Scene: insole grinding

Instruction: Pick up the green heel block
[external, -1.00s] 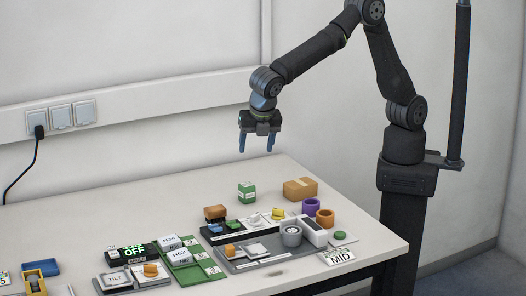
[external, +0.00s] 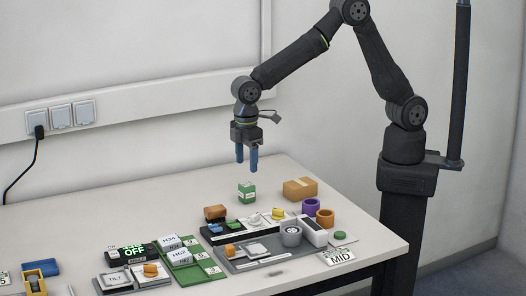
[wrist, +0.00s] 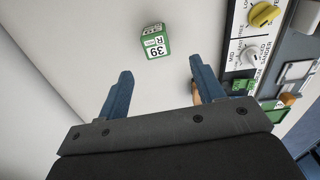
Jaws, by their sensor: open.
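The green heel block (external: 246,193) stands on the table by itself, behind the grey panels. In the wrist view the green heel block (wrist: 156,43) shows a white label reading 39 R, beyond the fingertips and roughly between their lines. My gripper (external: 247,165) points down, just above the block in the external picture and apart from it. In the wrist view my gripper (wrist: 161,69) has its two blue fingers spread with nothing between them.
A cardboard box (external: 300,189) stands to the block's right. A brown-topped block (external: 215,213) and a panel with knobs and dials (external: 257,251) lie in front. Purple (external: 311,206) and orange (external: 325,218) cups stand at right. The table left of the block is clear.

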